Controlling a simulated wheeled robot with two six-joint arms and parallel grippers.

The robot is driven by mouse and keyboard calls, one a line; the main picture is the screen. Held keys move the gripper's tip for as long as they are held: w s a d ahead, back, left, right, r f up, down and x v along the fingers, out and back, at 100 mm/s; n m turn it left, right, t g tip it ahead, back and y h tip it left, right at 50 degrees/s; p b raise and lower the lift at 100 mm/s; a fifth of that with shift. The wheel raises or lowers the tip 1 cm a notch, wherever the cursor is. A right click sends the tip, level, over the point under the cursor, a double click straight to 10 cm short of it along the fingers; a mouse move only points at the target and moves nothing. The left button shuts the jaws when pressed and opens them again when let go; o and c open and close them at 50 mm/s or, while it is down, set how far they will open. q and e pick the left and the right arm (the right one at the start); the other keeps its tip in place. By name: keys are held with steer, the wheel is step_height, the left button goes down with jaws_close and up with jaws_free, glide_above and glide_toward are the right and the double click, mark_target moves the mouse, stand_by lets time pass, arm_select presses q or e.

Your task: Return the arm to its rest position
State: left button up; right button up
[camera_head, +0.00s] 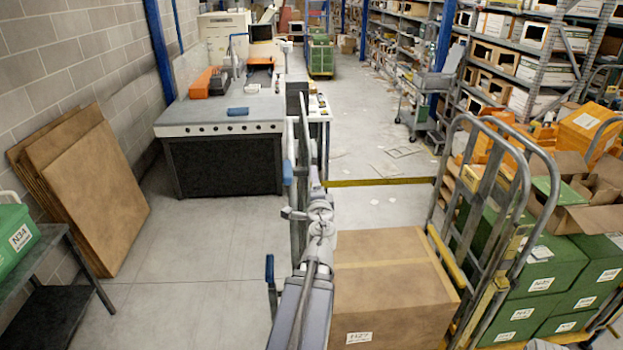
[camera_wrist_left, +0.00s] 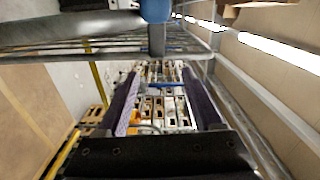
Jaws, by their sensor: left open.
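My left arm (camera_head: 316,275) reaches up from the bottom middle of the head view, just left of a large cardboard box. Its gripper is hard to make out there among the grey bars. In the left wrist view, my left gripper (camera_wrist_left: 160,88) has its two dark fingers apart, with nothing between them. Grey metal bars (camera_wrist_left: 157,42) cross the wrist view near the fingertips, and I cannot tell whether they touch. My right gripper is not in view.
The cardboard box (camera_head: 392,282) stands close to the right of the arm. A metal trolley (camera_head: 520,190) with green crates (camera_head: 545,270) is further right. A grey workbench (camera_head: 228,112) and leaning cardboard sheets (camera_head: 95,190) are left. Floor (camera_head: 205,265) left of the arm is clear.

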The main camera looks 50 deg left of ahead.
arm_select(q)
steer(key=shift+w+a+f, duration=0.1)
steer(key=shift+w+a, duration=0.05)
steer(key=w+d+f+n+g+h+b, duration=0.25)
steer(key=d+f+b, duration=0.25)
steer(key=d+f, duration=0.65)
steer(key=w+d+f+n+g+h+b, duration=0.25)
steer(key=d+f+b, duration=0.25)
steer(key=d+f, duration=0.7)
steer(key=s+d+f+g+h+b, duration=0.2)
steer(key=s+d+f, duration=0.2)
steer(key=d, duration=0.6)
steer(key=s+d+f+m+g+h+b, duration=0.1)
steer(key=s+d+f, duration=0.4)
steer(key=d, duration=0.5)
steer(key=s+d+f+g+h+b, duration=0.2)
steer(key=s+d+f+h, duration=0.3)
steer(key=d, duration=0.5)
steer(key=shift+m+g+b, duration=0.4)
steer(key=shift+g, duration=0.2)
